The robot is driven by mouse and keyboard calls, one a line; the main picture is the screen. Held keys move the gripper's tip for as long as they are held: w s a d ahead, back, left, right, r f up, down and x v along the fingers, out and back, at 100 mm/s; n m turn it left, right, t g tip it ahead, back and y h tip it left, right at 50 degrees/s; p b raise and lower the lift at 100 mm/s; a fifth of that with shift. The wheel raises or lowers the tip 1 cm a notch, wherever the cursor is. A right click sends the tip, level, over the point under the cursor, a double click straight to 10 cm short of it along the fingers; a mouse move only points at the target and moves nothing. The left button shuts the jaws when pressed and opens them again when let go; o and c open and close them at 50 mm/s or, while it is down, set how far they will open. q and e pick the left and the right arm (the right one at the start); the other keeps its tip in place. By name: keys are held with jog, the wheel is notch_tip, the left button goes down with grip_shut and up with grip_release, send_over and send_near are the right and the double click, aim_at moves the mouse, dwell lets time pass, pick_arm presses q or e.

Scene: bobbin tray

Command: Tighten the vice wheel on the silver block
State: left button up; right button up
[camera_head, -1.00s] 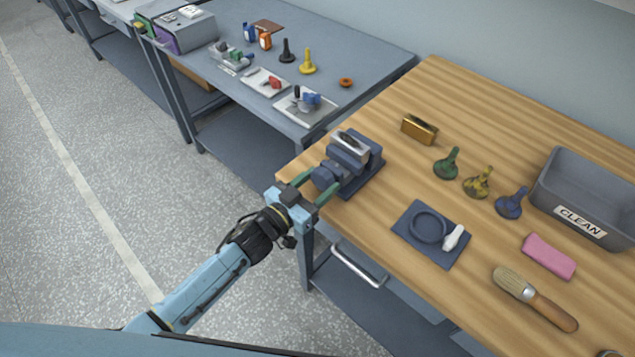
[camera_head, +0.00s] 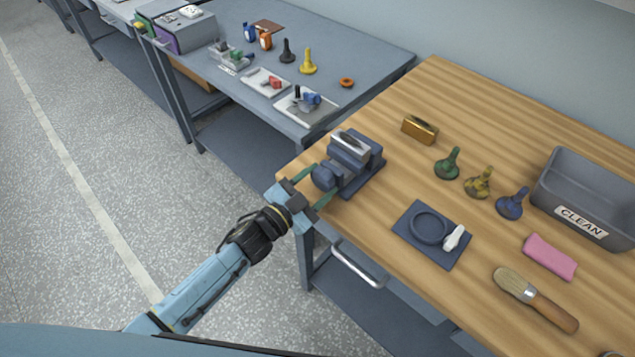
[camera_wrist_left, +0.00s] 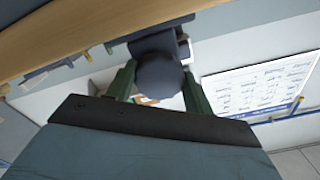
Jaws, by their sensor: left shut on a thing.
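The dark blue-grey vice (camera_head: 362,178) stands at the bench's left corner. The silver block (camera_head: 350,144) sits between its jaws at the top. The vice's round wheel (camera_head: 323,178) faces the bench edge and also shows in the left wrist view (camera_wrist_left: 160,75). My left gripper (camera_head: 315,186) is shut on the wheel, with one green finger on each side of it. The wrist view shows the same gripper (camera_wrist_left: 158,88) with the wheel between its fingers. The screw behind the wheel is hidden. My right gripper is not in view.
On the wooden bench (camera_head: 400,270) are a brass block (camera_head: 419,129), several knobbed tools, a dark tray (camera_head: 408,245), a pink sponge (camera_head: 549,257), a brush (camera_head: 534,298) and a bin (camera_head: 570,165) labelled CLEAN. A grey bench (camera_head: 365,60) stands behind at left.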

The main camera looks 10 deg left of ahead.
pick_arm(q)
jog(key=shift+m, duration=0.3)
jog(key=o, duration=1)
jog(key=v, duration=1.3)
jog(key=shift+s+a, duration=0.15)
